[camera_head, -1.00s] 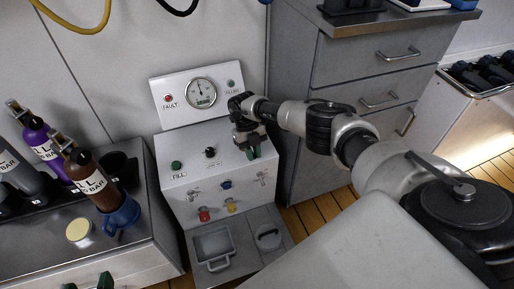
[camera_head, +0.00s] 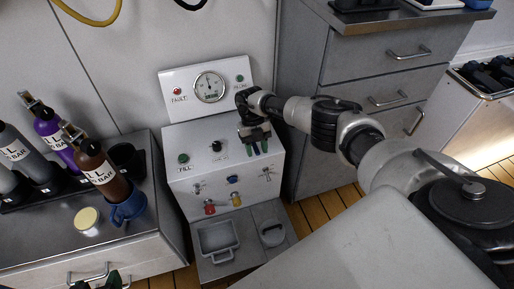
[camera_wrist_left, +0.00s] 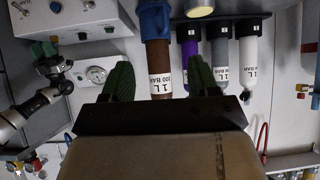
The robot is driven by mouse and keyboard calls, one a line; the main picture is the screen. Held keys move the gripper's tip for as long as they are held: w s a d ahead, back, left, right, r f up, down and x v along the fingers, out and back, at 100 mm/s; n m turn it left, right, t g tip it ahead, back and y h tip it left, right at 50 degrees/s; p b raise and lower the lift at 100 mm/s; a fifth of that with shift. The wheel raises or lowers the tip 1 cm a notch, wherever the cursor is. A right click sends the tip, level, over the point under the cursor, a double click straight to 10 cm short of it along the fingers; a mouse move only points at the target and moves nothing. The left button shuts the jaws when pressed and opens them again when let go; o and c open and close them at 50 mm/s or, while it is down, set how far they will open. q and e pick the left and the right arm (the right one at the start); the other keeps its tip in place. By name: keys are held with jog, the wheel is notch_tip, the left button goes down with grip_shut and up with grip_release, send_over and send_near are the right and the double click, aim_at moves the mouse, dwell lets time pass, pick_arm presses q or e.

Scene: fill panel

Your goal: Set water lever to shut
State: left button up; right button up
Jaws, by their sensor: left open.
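The grey fill panel (camera_head: 172,143) stands at the middle of the head view. Small metal levers show on its front, one at the left (camera_head: 197,188) and one at the right (camera_head: 267,175); I cannot read which is the water lever. My right gripper (camera_head: 258,149) points down at the panel's top right, its green fingers close to the surface. Whatever is between or under them is hidden. It also shows in the left wrist view (camera_wrist_left: 45,50). My left gripper (camera_wrist_left: 161,80) is open and empty, with its fingers wide apart; its tips show at the head view's bottom left.
A gauge (camera_head: 209,86) rises behind the panel. A green button (camera_head: 184,159) and black knob (camera_head: 215,146) are on its top. Red (camera_head: 210,207) and yellow (camera_head: 236,200) fittings are below. Bottles, including a brown one (camera_head: 103,173), stand left. Drawers (camera_head: 375,75) stand right.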

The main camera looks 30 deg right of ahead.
jog(key=shift+r, duration=0.2)
pick_arm(q)
jog(key=s+g, duration=0.1)
jog(key=s+a+f+g, duration=0.1)
jog(key=s+f+g+p, duration=0.1)
jog(key=shift+s+a+y, duration=0.15)
jog(key=shift+s+y, duration=0.15)
jog(key=shift+y, duration=0.1)
pick_arm(e)
jog(key=v, duration=1)
jog(key=shift+w+r, duration=0.15)
